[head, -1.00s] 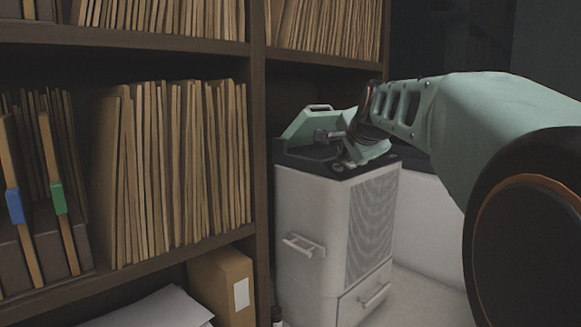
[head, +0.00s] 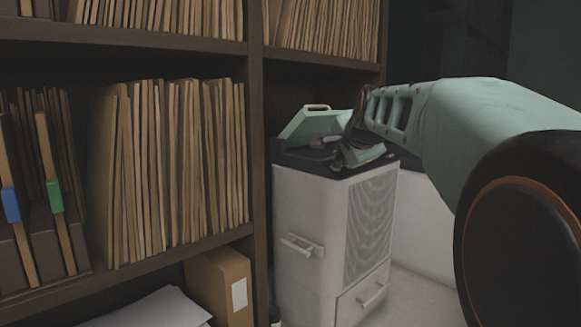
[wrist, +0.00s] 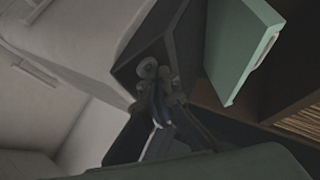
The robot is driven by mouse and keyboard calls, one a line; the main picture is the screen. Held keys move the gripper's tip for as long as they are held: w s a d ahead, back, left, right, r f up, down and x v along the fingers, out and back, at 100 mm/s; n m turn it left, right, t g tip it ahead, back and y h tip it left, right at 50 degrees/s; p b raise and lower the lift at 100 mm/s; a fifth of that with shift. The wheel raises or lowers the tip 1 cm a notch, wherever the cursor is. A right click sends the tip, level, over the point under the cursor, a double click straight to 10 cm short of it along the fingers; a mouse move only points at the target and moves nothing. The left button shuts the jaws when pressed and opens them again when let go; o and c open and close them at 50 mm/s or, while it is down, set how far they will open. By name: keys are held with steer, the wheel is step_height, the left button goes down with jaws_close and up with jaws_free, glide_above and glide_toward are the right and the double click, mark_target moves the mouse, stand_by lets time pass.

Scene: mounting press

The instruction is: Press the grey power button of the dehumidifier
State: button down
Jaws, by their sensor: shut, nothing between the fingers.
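The dehumidifier (head: 311,220) is a white cabinet with a dark top panel and a raised green lid, right of the shelves in the head view. My gripper (head: 337,163) is over its dark top, with the fingers shut and empty. In the wrist view the gripper (wrist: 155,82) points at the dark panel (wrist: 135,70), with the green lid (wrist: 240,45) to its right. A small round grey shape shows at the fingertips; I cannot tell whether it is the power button or part of a finger. The gripper hides part of the panel, and contact cannot be judged.
A dark wooden shelf unit (head: 257,150) with rows of brown folders (head: 175,170) stands close on the left. The raised lid stands beside my gripper. The dehumidifier has handles on its front (head: 301,246) and drawer (head: 374,295). Pale floor shows to its right.

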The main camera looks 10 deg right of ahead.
steer(key=shift+w+f, duration=0.1)
steer(key=shift+f, duration=0.15)
steer(key=shift+r, duration=0.1)
stand_by(0.4)
steer(key=shift+s+d+r+p, duration=0.1)
steer(key=shift+s+r+p, duration=0.2)
steer(key=shift+r, duration=0.35)
steer(key=r+p, duration=0.1)
steer(key=s+r, duration=0.1)
steer(key=r, duration=0.1)
steer(key=d+r+p, duration=0.1)
steer(key=shift+s+d+r+p, duration=0.1)
steer(key=shift+s+r+p, duration=0.2)
steer(key=shift+s+p, duration=0.1)
stand_by(0.4)
